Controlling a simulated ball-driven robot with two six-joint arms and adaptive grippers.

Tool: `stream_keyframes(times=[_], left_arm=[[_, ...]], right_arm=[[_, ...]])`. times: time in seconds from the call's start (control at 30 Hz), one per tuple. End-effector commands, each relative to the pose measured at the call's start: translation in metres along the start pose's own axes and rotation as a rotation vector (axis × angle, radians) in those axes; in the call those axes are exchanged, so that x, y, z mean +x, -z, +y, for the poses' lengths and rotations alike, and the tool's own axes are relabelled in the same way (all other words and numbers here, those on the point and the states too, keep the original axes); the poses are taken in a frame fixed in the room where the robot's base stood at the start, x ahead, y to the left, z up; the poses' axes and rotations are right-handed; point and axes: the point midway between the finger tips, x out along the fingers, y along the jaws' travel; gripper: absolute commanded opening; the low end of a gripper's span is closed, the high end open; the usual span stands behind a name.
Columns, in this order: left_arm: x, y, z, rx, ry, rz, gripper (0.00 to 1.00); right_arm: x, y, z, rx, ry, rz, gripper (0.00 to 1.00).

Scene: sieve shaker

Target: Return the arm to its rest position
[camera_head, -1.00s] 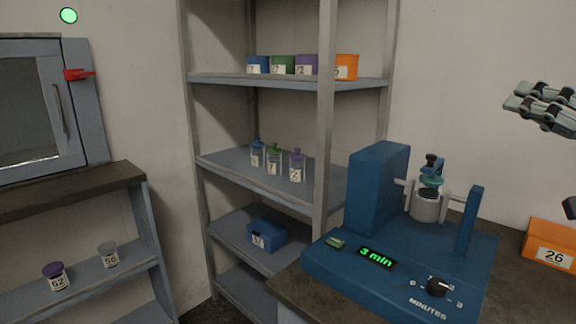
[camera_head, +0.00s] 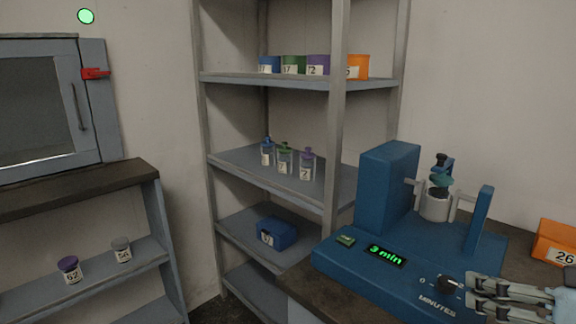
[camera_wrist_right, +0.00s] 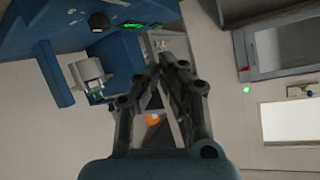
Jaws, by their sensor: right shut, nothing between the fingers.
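My right gripper (camera_head: 474,296) is at the lower right of the head view, in front of the sieve shaker's right front corner, near its black knob (camera_head: 449,285). Its fingers are shut with nothing between them; in the right wrist view the fingertips (camera_wrist_right: 165,62) meet. The blue sieve shaker (camera_head: 390,190) stands on the counter, its display reading 3 min. A clear vessel with a teal and dark blue top (camera_head: 440,180) sits in its holder. Whether the gripper touches the shaker I cannot tell. My left gripper is not in view.
A metal shelf (camera_head: 270,82) holds several coloured bins, three stoppered bottles (camera_head: 285,160) and a blue box (camera_head: 276,233). An orange bin (camera_head: 556,240) marked 26 stands at right. At left are a cabinet with a red latch (camera_head: 96,73) and two jars on a low shelf.

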Motion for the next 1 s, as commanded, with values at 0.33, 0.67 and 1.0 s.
stream_keyframes(times=[0.33,0.67,1.0], left_arm=[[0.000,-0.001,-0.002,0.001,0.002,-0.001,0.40],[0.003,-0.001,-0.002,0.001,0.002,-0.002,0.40],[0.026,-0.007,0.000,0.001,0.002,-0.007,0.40]], right_arm=[[-0.037,-0.108,-0.014,-0.099,-0.306,-0.467,0.00],[-0.083,-0.164,-0.027,-0.048,-0.435,-0.782,0.00],[-0.017,-0.279,0.023,-0.030,-0.439,-0.829,0.00]])
